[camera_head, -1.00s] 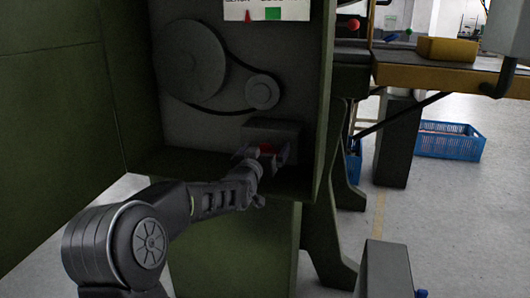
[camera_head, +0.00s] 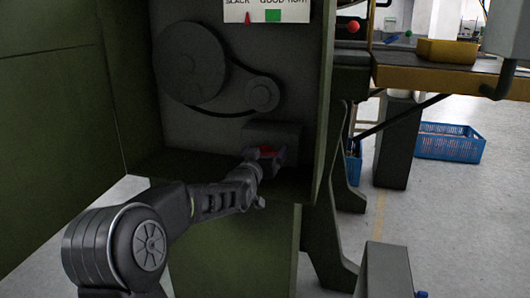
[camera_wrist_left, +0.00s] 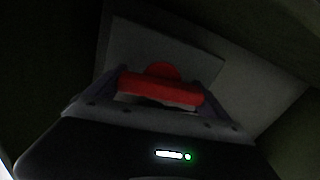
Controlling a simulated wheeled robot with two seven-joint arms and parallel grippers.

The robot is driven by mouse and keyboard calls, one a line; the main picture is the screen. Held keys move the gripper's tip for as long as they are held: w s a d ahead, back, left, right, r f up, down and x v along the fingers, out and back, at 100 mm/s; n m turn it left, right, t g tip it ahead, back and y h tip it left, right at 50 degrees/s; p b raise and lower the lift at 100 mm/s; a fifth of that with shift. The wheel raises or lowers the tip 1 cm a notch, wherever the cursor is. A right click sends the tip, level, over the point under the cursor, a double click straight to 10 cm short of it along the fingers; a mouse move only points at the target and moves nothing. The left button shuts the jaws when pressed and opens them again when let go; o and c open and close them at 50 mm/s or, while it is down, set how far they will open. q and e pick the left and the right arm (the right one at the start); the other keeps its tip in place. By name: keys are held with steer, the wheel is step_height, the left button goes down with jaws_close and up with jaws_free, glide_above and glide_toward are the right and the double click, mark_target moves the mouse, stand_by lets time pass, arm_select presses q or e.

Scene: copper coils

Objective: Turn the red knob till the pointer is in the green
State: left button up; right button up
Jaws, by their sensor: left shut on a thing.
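The red knob (camera_head: 268,151) sits on a grey block (camera_head: 281,132) low inside the green machine housing. In the left wrist view the knob (camera_wrist_left: 160,88) is a red bar with a rounded part behind it, lying between the two fingers. My left gripper (camera_head: 266,154) is shut on the knob; its fingers partly hide it in the head view. The white gauge plate (camera_head: 298,8) at the top is cut off by the frame edge. Its red pointer (camera_head: 247,17) stands at the SLACK end, left of the green patch (camera_head: 273,15) and apart from it. My right gripper is not in view.
A large pulley (camera_head: 190,62) and a small pulley (camera_head: 261,94) with a belt sit above the knob. The housing's right wall (camera_head: 324,100) stands close beside the gripper. A blue crate (camera_head: 450,147) lies on the floor at right.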

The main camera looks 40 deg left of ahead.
arm_select(q)
steer(key=shift+m, duration=0.5)
steer(key=m, duration=0.3)
steer(key=shift+d+m, duration=0.2)
steer(key=shift+m, duration=0.1)
steer(key=m, duration=0.5)
steer(key=shift+w+d+f, duration=0.1)
steer(key=shift+d, duration=0.05)
steer(key=m+p, duration=0.1)
steer(key=m, duration=0.4)
steer(key=shift+f, duration=0.1)
steer(key=m, duration=0.1)
steer(key=m+p, duration=0.1)
steer(key=m, duration=0.3)
steer(key=shift+f, duration=0.25)
steer(key=shift+d+m, duration=0.1)
steer(key=shift+m, duration=0.2)
steer(key=o, duration=1.1)
